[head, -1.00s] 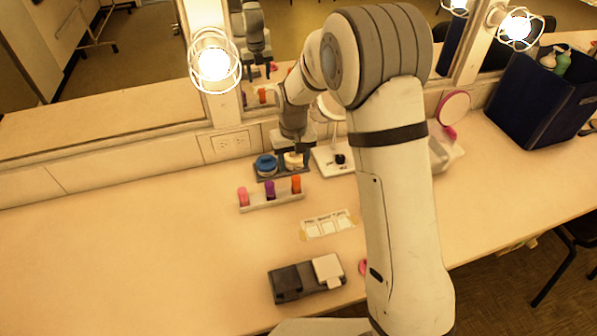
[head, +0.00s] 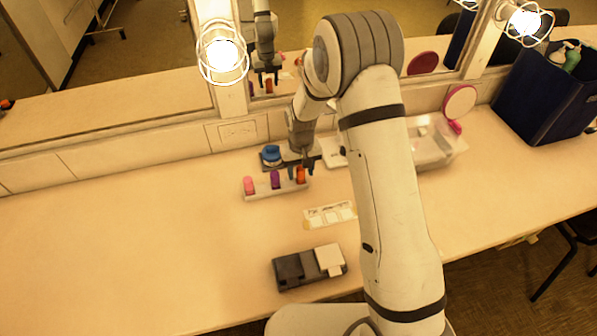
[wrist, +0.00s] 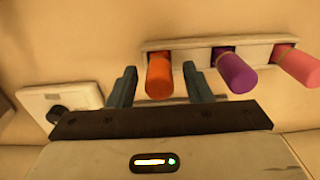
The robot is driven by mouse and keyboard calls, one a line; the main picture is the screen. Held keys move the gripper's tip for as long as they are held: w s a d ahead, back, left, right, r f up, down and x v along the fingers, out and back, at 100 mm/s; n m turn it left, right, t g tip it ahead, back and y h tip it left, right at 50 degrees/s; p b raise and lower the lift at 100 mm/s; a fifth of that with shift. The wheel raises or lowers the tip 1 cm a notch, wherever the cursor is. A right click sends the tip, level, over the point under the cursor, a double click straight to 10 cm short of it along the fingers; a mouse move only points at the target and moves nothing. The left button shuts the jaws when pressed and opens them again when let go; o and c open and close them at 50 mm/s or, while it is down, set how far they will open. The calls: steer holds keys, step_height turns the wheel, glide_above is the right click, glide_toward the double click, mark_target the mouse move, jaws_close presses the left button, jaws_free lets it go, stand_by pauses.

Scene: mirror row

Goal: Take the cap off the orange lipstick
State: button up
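The orange lipstick (head: 300,174) stands upright at the right end of a pale holder (head: 262,194) on the counter. The holder also carries a purple lipstick (head: 275,180) and a pink lipstick (head: 249,185). My gripper (head: 300,169) is open and points down at the orange lipstick. In the wrist view the orange lipstick (wrist: 159,76) lies between the two fingers of my gripper (wrist: 160,82), with a gap on each side. One finger is between the orange and purple lipstick (wrist: 236,74). The line between cap and body cannot be made out.
A blue-topped jar (head: 271,154) stands behind the holder. A dark and white box (head: 308,268) and a labelled card (head: 329,215) are in front. A round pink mirror (head: 459,102) and a navy bin (head: 535,92) are to the right. The left counter is clear.

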steer(key=c, duration=0.8)
step_height(320, 180, up, 10)
steer(key=shift+f+b, duration=0.2)
steer(key=shift+b, duration=0.6)
steer(key=shift+c, duration=0.2)
step_height(320, 180, up, 5)
steer(key=p, duration=0.3)
glide_above(301, 168)
steer(key=shift+s, duration=0.1)
steer(key=shift+f, duration=0.1)
